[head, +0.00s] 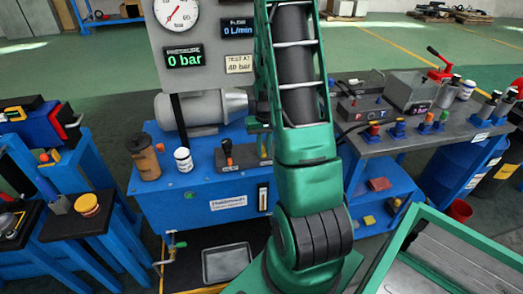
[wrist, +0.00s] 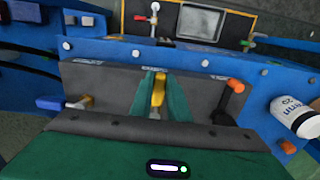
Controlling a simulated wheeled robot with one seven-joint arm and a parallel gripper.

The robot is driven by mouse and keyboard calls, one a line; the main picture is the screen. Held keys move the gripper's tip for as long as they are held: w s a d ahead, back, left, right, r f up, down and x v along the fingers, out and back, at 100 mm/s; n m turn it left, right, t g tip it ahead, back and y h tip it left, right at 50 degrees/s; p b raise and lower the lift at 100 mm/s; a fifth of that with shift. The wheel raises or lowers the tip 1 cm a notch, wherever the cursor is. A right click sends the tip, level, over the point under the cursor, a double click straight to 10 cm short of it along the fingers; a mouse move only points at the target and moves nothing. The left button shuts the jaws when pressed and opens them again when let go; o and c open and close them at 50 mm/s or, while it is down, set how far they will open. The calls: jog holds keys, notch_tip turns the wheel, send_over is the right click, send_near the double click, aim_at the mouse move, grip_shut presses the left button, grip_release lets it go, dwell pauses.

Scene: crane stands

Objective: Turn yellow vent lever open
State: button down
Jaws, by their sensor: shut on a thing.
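The yellow vent lever (wrist: 158,90) stands in the middle of a dark grey valve block (wrist: 100,82) in the wrist view. My gripper (wrist: 160,84) has its two green fingers closed on either side of the lever, gripping it. An orange-handled lever (wrist: 234,87) sits to the right on the same block in the wrist view, and a blue-handled one (wrist: 52,103) to the left. The orange lever also shows in the head view (head: 227,150).
The block sits on a blue bench (head: 215,192). A white bottle (wrist: 297,116) stands close beside the orange lever; it also shows in the head view (head: 184,160), near a brown canister (head: 144,158). A gauge panel (head: 205,40) above reads 0 bar.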

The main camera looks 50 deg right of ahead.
jog(key=c, duration=1.7)
grip_release()
notch_tip(320, 180, up, 11)
jog(key=shift+w+f, duration=0.1)
